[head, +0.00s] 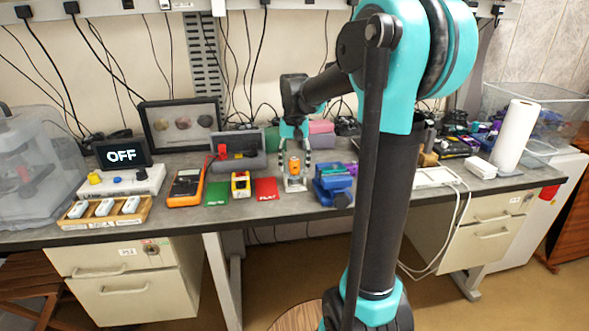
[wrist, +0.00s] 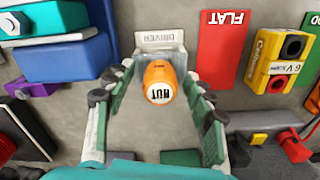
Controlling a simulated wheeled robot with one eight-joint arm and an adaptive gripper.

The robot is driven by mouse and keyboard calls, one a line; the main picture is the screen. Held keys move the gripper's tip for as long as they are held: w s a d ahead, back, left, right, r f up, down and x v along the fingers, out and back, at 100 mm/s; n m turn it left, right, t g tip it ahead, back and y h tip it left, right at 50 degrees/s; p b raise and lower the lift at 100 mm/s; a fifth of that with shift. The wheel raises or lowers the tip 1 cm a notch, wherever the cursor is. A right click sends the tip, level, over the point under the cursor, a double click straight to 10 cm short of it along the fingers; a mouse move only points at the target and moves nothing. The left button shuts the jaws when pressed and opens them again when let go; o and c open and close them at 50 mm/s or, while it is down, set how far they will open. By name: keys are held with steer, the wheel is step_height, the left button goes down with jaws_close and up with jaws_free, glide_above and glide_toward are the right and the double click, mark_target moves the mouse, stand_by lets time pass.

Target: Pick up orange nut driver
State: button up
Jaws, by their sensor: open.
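The orange nut driver (wrist: 160,80) shows in the wrist view with its orange handle end, marked "NUT", facing the camera. It stands at a small grey holder labelled "DRIVER" (wrist: 159,39). In the head view the orange nut driver (head: 294,164) is on the bench, right of the red card. My gripper (wrist: 157,92) is open, with one finger on each side of the orange handle. I cannot tell whether either finger touches it. In the head view my gripper (head: 295,158) reaches down around the nut driver from behind. The driver's lower part is hidden.
A grey holder (head: 238,150) stands behind left, and an orange multimeter (head: 185,187) lies farther left.

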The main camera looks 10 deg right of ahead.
jaws_close()
stand_by(0.3)
step_height(320, 180, up, 20)
stand_by(0.7)
steer(key=c, duration=0.6)
jaws_free()
steer(key=c, duration=0.6)
steer(key=shift+o, duration=0.2)
steer(key=shift+r, duration=0.15)
